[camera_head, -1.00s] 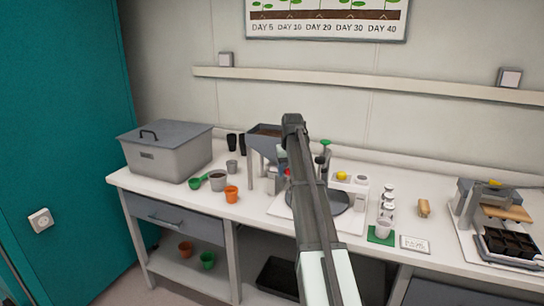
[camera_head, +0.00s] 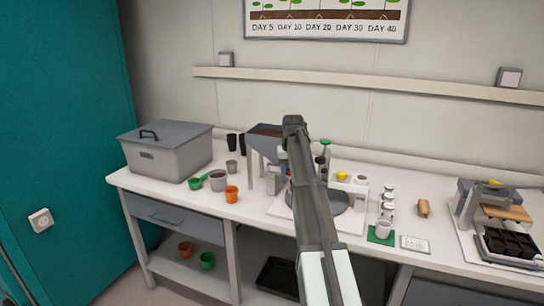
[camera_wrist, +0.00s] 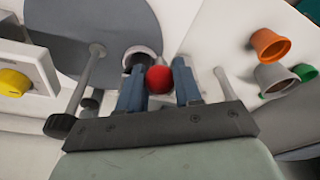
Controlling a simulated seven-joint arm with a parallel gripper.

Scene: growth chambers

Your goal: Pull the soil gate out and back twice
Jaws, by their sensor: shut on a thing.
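The soil hopper (camera_head: 266,142) is a grey funnel on legs at the back of the bench, with dark soil in its top. In the wrist view a round red knob (camera_wrist: 159,79) sits between the two blue-grey fingers of my gripper (camera_wrist: 160,82), which is shut on it. I take the knob to be the soil gate's handle. The gate plate itself cannot be made out. In the head view my arm hides the gripper and most of the area right of the hopper. Only a speck of the red knob (camera_head: 289,171) shows beside my arm.
A grey disc (camera_wrist: 95,35) and a white holder with a yellow knob (camera_wrist: 14,82) are close to my gripper. An orange pot (camera_wrist: 270,45) and a grey pot (camera_wrist: 275,77) stand to the other side. A lidded grey bin (camera_head: 168,152) is at the bench's left.

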